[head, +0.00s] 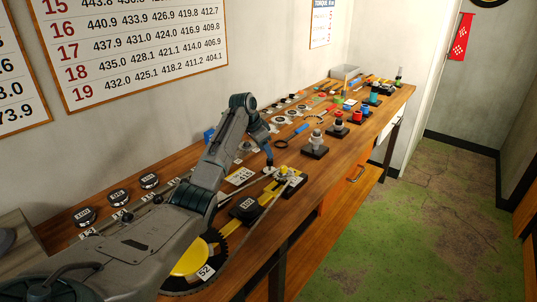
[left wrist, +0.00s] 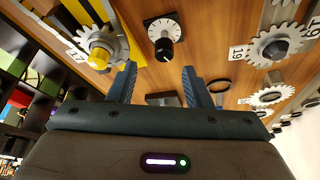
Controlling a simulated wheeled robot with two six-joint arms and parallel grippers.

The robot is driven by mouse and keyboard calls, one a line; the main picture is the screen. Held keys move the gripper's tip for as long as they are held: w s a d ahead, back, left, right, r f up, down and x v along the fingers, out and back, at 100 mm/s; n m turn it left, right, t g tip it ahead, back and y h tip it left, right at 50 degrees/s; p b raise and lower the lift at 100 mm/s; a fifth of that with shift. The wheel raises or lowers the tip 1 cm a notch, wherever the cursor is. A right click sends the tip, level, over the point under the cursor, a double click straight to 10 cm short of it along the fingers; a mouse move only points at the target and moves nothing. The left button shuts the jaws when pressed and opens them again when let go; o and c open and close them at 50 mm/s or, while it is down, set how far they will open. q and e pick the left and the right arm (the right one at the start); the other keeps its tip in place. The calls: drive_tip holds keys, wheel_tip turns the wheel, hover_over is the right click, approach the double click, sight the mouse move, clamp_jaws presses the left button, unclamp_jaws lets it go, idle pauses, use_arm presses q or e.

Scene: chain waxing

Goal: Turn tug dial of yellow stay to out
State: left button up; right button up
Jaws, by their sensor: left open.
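The yellow stay (head: 284,173) stands on the bench just right of my left gripper in the head view. In the left wrist view the yellow stay (left wrist: 99,57) carries a toothed wheel, with a yellow-and-black striped strip beside it. A white dial plate with a black knob (left wrist: 165,48), apparently the tug dial, lies right of the stay there; its markings are too small to read. My left gripper (head: 268,158) points down over the bench. In the left wrist view its two fingers (left wrist: 160,82) are apart and empty, with the knob beyond the gap between their tips. My right gripper is out of view.
A large dark chainring with a yellow centre and a "52" tag (head: 206,271) lies near the front, partly behind my arm. A black box (head: 246,208) sits near the stay. Small pedestals (head: 315,149) and several sprockets (left wrist: 274,46) crowd the bench. The green floor is clear.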

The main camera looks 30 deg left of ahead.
sight(268, 160)
use_arm(q)
drive_tip(key=x, duration=0.3)
drive_tip(key=shift+w+a+f, duration=0.25)
drive_tip(key=shift+a+f, duration=0.05)
drive_tip(key=shift+f, duration=0.05)
drive_tip(key=shift+w+d+f+p, duration=0.2)
drive_tip(key=shift+f+p, duration=0.15)
drive_tip(key=shift+f, duration=0.25)
drive_tip(key=shift+d, duration=0.1)
drive_tip(key=shift+f, duration=0.1)
drive_tip(key=shift+c, duration=0.3)
drive_tip(key=c, duration=0.7)
clamp_jaws()
drive_tip(key=shift+c, duration=1.1)
unclamp_jaws()
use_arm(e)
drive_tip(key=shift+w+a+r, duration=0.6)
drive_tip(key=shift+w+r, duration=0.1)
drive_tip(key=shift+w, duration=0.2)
